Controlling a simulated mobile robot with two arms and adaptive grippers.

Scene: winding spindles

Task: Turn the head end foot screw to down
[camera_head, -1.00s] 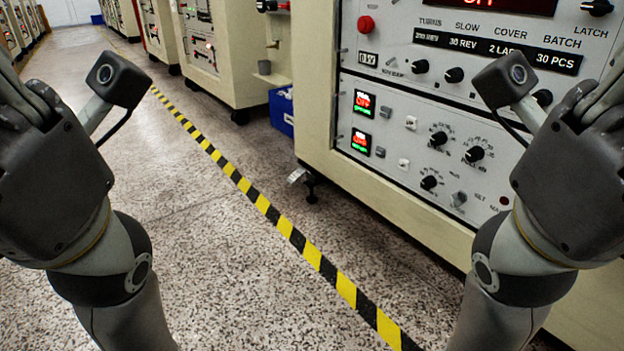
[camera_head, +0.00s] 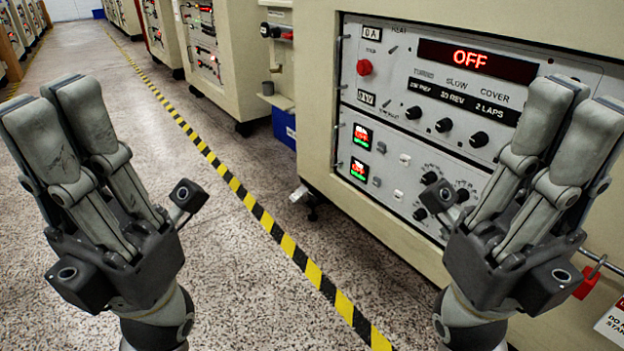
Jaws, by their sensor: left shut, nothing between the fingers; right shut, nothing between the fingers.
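A dark foot screw (camera_head: 313,210) stands under the near left corner of the cream winding machine (camera_head: 316,110), on the speckled floor. A small pale tag or plate (camera_head: 299,193) shows beside it. The foot is small here, and I cannot tell how far it is turned. My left gripper (camera_head: 58,98) is raised at the left, shut and empty, well left of the foot. My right gripper (camera_head: 578,106) is raised at the right, shut and empty, in front of the control panel and covering part of it.
A yellow-black floor stripe (camera_head: 268,222) runs along the machines. The panel has a red OFF display (camera_head: 472,60), a red button (camera_head: 364,67) and several knobs. A blue bin (camera_head: 284,128) stands behind the foot. The floor left of the stripe is clear.

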